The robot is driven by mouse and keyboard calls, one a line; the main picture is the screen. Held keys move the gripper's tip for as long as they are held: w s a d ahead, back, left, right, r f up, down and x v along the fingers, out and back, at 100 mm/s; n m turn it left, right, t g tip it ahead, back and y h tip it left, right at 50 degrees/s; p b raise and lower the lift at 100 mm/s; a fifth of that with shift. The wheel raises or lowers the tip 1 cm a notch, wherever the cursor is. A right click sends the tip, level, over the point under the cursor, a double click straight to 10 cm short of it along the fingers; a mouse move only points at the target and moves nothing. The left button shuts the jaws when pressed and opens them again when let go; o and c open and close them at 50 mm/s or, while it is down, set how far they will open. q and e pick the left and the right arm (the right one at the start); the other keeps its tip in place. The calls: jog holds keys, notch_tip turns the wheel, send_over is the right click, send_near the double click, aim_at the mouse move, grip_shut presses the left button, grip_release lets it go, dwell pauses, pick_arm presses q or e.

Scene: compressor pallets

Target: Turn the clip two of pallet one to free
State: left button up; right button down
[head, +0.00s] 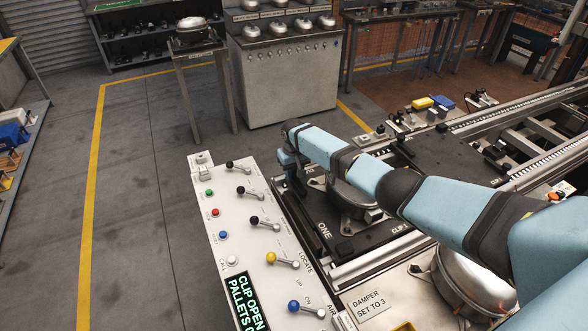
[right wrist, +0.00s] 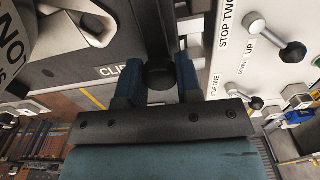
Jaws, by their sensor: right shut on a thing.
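Pallet one (head: 325,226), a dark plate marked ONE, lies beside the white control panel and bears a silver compressor (head: 350,196). My right arm reaches across it from the right. My right gripper (head: 290,172) is low at the pallet's far left corner. In the right wrist view its blue fingers (right wrist: 160,84) are shut on a black round clip knob (right wrist: 160,75). A partly hidden label beginning "CLI" (right wrist: 113,71) is beside the knob. The clip number is hidden, and the clip itself is mostly hidden in the head view. My left gripper is not in view.
The white control panel (head: 225,215) with levers and buttons stands close left of the pallet. Its green-lit screen (head: 245,303) reads "CLIP OPEN". Another silver compressor (head: 470,280) is below my right arm. The floor at left is clear.

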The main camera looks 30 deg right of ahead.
aim_at(294, 171)
dwell(0.4)
jog(key=c, duration=0.8)
grip_release()
jog(key=shift+r, duration=0.3)
notch_tip(294, 171, up, 13)
jog(key=shift+r, duration=0.15)
